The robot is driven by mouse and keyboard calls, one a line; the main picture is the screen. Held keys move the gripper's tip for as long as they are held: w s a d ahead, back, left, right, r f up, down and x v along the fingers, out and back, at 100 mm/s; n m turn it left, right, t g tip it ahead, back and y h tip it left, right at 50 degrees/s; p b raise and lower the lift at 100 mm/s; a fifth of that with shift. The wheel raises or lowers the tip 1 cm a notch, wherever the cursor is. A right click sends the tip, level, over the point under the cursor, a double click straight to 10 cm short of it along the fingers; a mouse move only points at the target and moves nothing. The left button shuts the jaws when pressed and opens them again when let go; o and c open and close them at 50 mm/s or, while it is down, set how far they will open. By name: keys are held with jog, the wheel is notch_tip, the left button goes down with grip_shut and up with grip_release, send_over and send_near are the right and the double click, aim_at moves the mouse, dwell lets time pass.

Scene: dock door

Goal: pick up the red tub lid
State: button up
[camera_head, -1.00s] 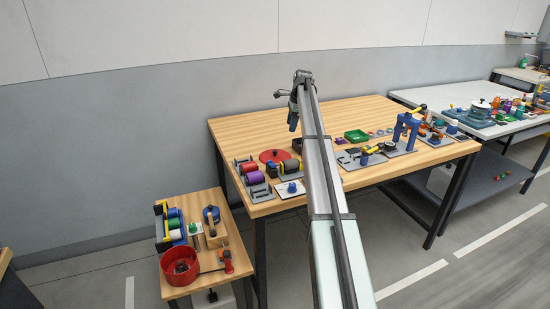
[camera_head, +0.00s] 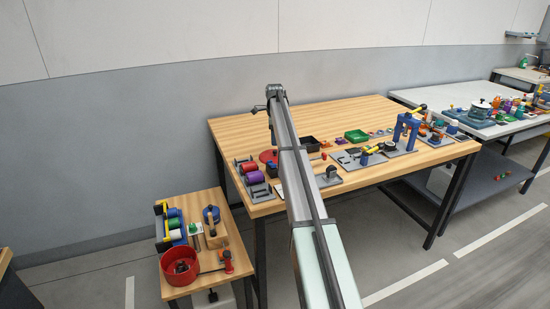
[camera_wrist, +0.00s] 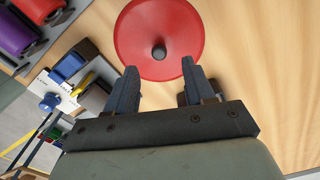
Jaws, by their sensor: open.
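The red tub lid (camera_wrist: 178,28) is a round red disc with a dark knob (camera_wrist: 159,52) at its centre. It lies on the wooden table, just beyond my fingertips in the wrist view. My gripper (camera_wrist: 157,78) is open and empty, and the knob appears between and ahead of its two dark fingers. My gripper's fingers cannot be made out there.
Purple and red rolls (camera_wrist: 15,32) on a rack stand left of the lid, with a white board (camera_wrist: 52,92) bearing a blue knob near them. A black tray (camera_head: 310,143) and green tray (camera_head: 356,136) stand further right. Bare wood (camera_wrist: 245,60) lies right of the lid.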

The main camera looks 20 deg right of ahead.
aim_at(275, 151)
jog(key=shift+s+f, duration=0.1)
jog(key=shift+f, duration=2.9)
jog(key=shift+c, duration=0.4)
grip_shut()
